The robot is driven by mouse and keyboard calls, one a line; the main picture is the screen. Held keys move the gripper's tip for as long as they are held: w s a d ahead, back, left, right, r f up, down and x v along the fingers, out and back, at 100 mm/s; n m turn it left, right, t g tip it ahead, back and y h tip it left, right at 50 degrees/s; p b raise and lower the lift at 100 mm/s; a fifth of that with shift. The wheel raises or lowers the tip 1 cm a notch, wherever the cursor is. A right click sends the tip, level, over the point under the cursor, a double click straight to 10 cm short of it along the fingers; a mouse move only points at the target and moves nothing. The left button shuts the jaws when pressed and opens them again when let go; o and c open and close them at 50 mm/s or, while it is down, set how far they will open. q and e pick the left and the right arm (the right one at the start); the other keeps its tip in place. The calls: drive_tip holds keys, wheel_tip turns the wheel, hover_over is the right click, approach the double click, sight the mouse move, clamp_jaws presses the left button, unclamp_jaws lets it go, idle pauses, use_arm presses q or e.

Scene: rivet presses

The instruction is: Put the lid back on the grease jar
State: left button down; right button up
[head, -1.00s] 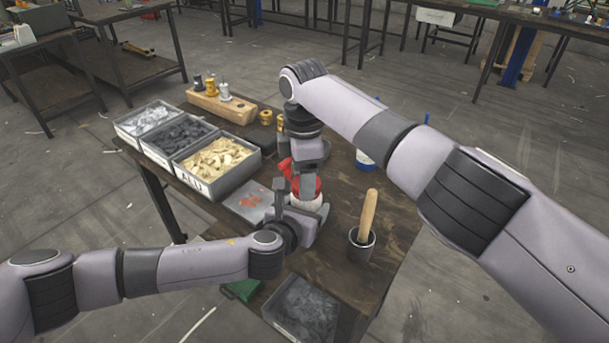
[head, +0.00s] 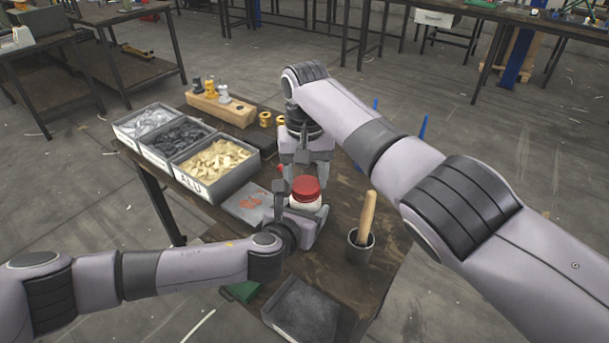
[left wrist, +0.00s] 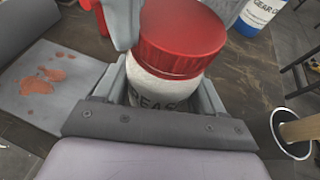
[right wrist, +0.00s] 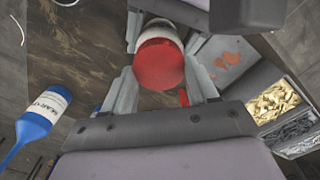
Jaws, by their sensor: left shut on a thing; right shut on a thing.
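The white grease jar (head: 304,203) stands upright near the middle of the bench, with the red lid (head: 305,187) on its mouth. My left gripper (left wrist: 165,95) is shut around the jar's body, with dark lettering visible between its fingers. My right gripper (right wrist: 162,85) reaches in from behind, its fingers on either side of the lid (right wrist: 160,65), shut on it. The lid also shows over the jar in the left wrist view (left wrist: 180,40). I cannot tell whether it is screwed tight.
Three labelled bins (head: 200,185) of parts stand left on the bench. A cup (head: 361,242) with a wooden-handled tool stands right of the jar. A blue-and-white bottle (right wrist: 42,112) stands nearby. A grey stained sheet (left wrist: 50,85) lies left of the jar.

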drive_tip(key=shift+m, duration=0.4)
drive_tip(key=shift+r, duration=0.1)
drive_tip(key=o, duration=1)
drive_tip(key=shift+r, duration=2.2)
drive_tip(key=shift+c, duration=0.4)
